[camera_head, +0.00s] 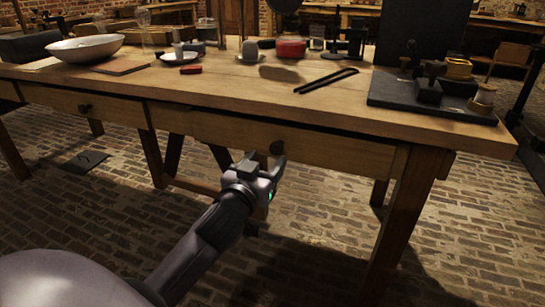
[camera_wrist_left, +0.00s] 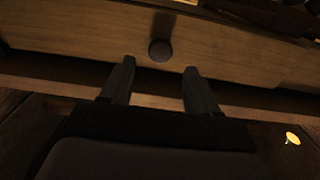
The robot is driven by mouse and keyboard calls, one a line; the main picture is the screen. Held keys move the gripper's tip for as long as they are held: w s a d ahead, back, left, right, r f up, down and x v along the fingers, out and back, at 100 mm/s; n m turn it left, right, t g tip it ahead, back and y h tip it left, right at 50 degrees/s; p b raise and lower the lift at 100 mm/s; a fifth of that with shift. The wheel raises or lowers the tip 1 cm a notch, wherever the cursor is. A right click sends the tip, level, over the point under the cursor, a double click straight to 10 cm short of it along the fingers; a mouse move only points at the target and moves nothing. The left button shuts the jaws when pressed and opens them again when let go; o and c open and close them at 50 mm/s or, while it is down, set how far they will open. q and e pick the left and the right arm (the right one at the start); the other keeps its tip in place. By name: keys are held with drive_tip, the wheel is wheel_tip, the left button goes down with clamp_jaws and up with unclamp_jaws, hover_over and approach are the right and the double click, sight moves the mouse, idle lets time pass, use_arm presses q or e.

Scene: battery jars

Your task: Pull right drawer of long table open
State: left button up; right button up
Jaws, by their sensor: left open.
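The long wooden table (camera_head: 230,97) fills the middle of the head view. Its right drawer (camera_head: 330,148) has a dark round knob (camera_head: 277,147) and appears closed, its front in line with the table's apron. In the left wrist view the drawer front (camera_wrist_left: 80,42) runs across the top, with the knob (camera_wrist_left: 160,50) just beyond and between the fingertips. My left gripper (camera_head: 265,162) is open and empty, in front of the knob and apparently apart from it. Its two fingers also show in the left wrist view (camera_wrist_left: 159,72). My right gripper is not in view.
The left drawer (camera_head: 60,101) with its own knob (camera_head: 85,108) appears closed. On the tabletop are a white bowl (camera_head: 85,48), a red pot (camera_head: 291,48), black tongs-like tools (camera_head: 327,80) and a dark board with brass parts (camera_head: 425,98).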

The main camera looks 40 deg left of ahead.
sight(275, 149)
use_arm(q)
drive_tip(key=shift+b+x, duration=0.5)
drive_tip(key=shift+x, duration=1.75)
clamp_jaws()
